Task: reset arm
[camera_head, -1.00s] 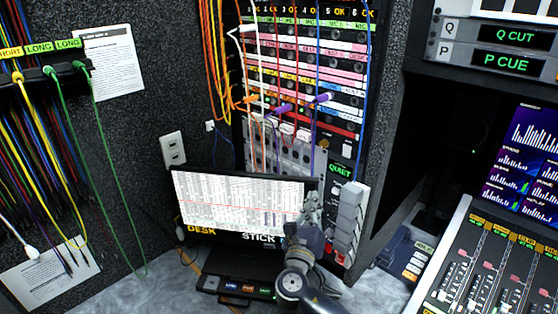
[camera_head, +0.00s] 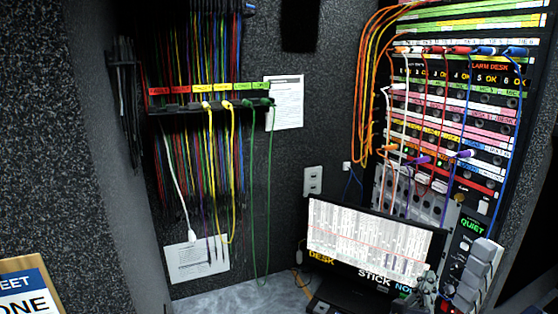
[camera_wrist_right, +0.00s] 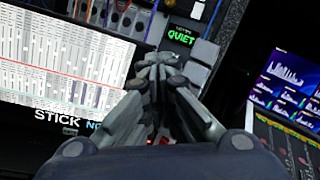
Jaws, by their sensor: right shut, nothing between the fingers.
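My right gripper (camera_head: 424,290) shows at the bottom right of the head view, in front of the lower right corner of the monitor (camera_head: 368,240). In the right wrist view the gripper (camera_wrist_right: 160,68) has its fingers together, with nothing between them. It points toward the grey blocks (camera_wrist_right: 203,52) beside the green "QUIET" display (camera_wrist_right: 183,38). I cannot tell whether it touches them. My left gripper is in neither view.
A patch bay (camera_head: 455,110) with plugged cables stands at the right. A cable rack (camera_head: 200,105) hangs on the left wall, with papers (camera_head: 284,102) nearby. A bare stretch of counter (camera_head: 240,300) lies left of the monitor. A mixing console (camera_wrist_right: 290,150) is at the right.

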